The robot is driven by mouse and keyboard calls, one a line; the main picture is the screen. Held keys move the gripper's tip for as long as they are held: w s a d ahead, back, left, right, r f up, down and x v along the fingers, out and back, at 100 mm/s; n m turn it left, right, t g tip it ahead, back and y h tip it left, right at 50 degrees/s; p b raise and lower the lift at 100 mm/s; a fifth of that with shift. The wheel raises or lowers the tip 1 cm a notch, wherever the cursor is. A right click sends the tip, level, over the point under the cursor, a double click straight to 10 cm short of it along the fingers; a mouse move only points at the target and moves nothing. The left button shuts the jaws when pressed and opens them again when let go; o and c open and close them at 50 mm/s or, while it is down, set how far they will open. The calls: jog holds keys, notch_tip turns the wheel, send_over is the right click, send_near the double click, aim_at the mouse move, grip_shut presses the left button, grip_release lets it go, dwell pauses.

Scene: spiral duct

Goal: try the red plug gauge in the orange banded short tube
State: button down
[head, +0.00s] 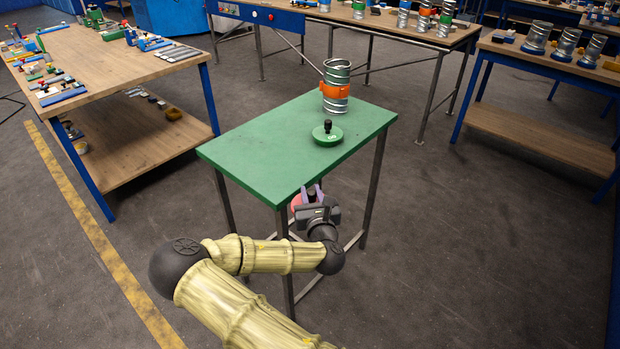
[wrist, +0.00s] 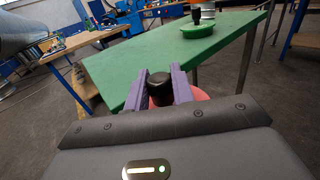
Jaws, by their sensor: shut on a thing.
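The orange banded short tube (head: 335,88) stands upright at the far corner of the green table (head: 240,156) in the head view. My gripper (head: 312,194) is in front of the table's near edge, below the level of its top. It is shut on the black knob of the red plug gauge (head: 296,202), whose red disc is mostly hidden behind the gripper. In the wrist view the purple fingers (wrist: 169,88) hold the knob, with the red disc (wrist: 200,95) beyond it. A green plug gauge (head: 328,134) with a black knob lies on the table in front of the tube.
A wooden bench (head: 110,68) with many small parts stands at the left. Another bench (head: 400,22) with banded tubes is at the back, and one (head: 540,62) with grey tubes is at the right. The green tabletop is clear toward its left and near side.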

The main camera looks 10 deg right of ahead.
jog(key=shift+y, duration=0.3)
jog(key=f, duration=0.1)
jog(key=s+f, duration=0.1)
jog(key=f, duration=0.2)
jog(key=shift+s+f, duration=0.2)
jog(key=shift+s, duration=0.1)
jog(key=shift+w+d, duration=0.1)
jog(key=shift+d, duration=0.15)
jog(key=shift+a, duration=0.3)
jog(key=shift+d, duration=0.1)
